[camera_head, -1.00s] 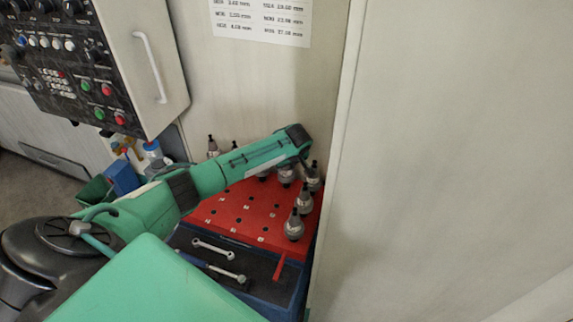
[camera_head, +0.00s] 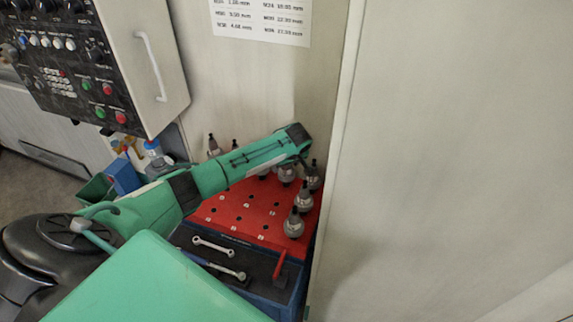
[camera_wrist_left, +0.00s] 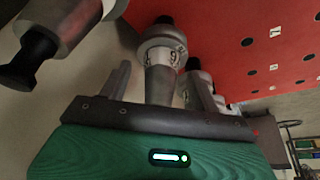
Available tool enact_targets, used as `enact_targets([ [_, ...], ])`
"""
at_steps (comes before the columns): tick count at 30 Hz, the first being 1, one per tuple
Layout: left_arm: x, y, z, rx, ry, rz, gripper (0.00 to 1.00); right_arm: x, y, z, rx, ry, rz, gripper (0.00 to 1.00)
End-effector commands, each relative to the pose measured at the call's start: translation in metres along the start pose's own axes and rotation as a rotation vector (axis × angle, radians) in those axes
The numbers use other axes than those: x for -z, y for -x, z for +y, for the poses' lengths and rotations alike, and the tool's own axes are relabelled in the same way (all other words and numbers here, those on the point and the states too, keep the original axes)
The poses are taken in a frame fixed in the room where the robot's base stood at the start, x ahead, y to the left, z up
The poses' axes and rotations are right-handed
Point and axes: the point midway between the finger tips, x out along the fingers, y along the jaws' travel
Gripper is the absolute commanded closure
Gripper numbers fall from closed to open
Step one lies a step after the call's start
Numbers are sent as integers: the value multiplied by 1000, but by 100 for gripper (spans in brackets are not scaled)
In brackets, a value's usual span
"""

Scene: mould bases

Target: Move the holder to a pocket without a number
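Several grey tool holders with dark tips stand in the red pocket plate (camera_head: 237,207), mostly along its right and back edges. The front-right holder (camera_head: 294,223) stands clear of my arm. My left gripper (camera_wrist_left: 160,72) is over the back part of the plate; my own wrist hides its fingers in the head view. In the left wrist view its two fingers stand apart on either side of a grey holder (camera_wrist_left: 160,50) with a number band, with a gap on both sides. Some pockets carry small white number labels; others look bare. My right gripper is out of view.
More holders show in the left wrist view, one close at upper left (camera_wrist_left: 62,28) and one behind the right finger (camera_wrist_left: 196,78). A dark tray (camera_head: 235,260) with wrenches lies in front of the plate. A pale wall panel (camera_head: 440,160) closes off the right. The plate's front-left is free of holders.

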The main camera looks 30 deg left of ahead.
Motion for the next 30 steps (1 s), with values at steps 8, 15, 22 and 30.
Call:
enact_targets([
  [8,-2,6,-1,2,-2,-2,37,0,-3,0,0,0,0,64],
  [15,-2,47,0,-3,-1,0,37,-1,-12,-2,1,-1,0,64],
  [22,-1,99,1,-4,0,1,37,-2,-23,-2,2,-1,1,64],
  [30,-1,134,0,-1,0,0,37,-2,-28,-2,2,-1,1,64],
])
